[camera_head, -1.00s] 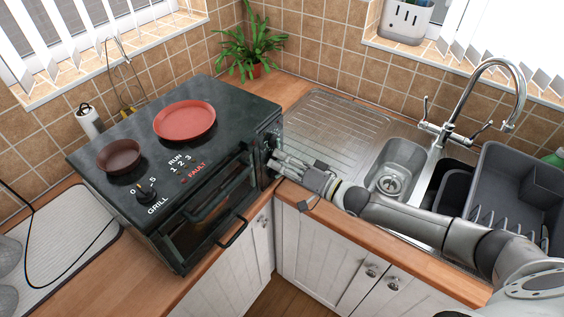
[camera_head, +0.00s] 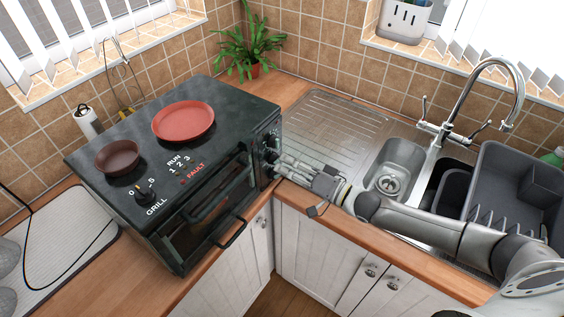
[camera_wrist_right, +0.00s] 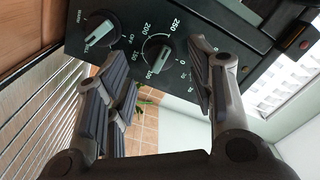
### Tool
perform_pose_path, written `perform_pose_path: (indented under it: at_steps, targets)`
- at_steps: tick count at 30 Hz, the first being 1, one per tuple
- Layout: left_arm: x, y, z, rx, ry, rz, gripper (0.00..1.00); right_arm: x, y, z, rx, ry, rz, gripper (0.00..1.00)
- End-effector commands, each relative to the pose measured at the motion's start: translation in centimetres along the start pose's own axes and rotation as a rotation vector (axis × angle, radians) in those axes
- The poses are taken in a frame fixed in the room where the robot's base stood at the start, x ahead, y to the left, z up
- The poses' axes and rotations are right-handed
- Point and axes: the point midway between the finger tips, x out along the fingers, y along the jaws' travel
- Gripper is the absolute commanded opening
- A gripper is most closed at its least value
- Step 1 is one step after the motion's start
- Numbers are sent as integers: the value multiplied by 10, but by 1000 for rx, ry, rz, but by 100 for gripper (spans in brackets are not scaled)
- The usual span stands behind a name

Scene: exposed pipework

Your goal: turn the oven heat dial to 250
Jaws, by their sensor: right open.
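The oven (camera_head: 130,125) is a black countertop unit with its front panel facing the sink. The heat dial (camera_wrist_right: 158,56) is a round black knob with a light grey bar grip, ringed by numbers including 150, 200 and 250. In the wrist view its bar lies nearly upright, slightly slanted; I cannot tell which number it marks. My right gripper (camera_head: 276,166) is at the panel's right end, where it hides part of the knobs. In the wrist view the right gripper (camera_wrist_right: 160,88) is open, its fingers spread below and either side of the dial, with nothing between them. My left gripper is out of view.
A second knob (camera_wrist_right: 100,28) sits left of the heat dial in the wrist view. Red (camera_head: 184,121) and brown (camera_head: 117,157) plates lie on the oven top.

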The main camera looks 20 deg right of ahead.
Motion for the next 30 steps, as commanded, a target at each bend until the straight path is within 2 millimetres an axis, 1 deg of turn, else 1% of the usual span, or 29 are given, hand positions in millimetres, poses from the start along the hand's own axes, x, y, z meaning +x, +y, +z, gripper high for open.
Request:
perform_pose_path:
  at_steps: [1,6,9,12,15,18,30]
  targets:
    - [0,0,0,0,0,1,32,-14,2,1,1,-2,6,50]
    - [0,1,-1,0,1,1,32,-50,2,1,0,-3,5,50]
    - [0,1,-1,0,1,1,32,-67,1,0,1,-2,3,50]
    - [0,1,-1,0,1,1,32,-80,1,0,1,-1,3,50]
    - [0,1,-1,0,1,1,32,-87,0,0,-1,0,1,50]
    - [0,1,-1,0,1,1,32,-90,0,0,0,0,1,50]
    - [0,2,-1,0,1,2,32,-90,0,0,0,1,0,50]
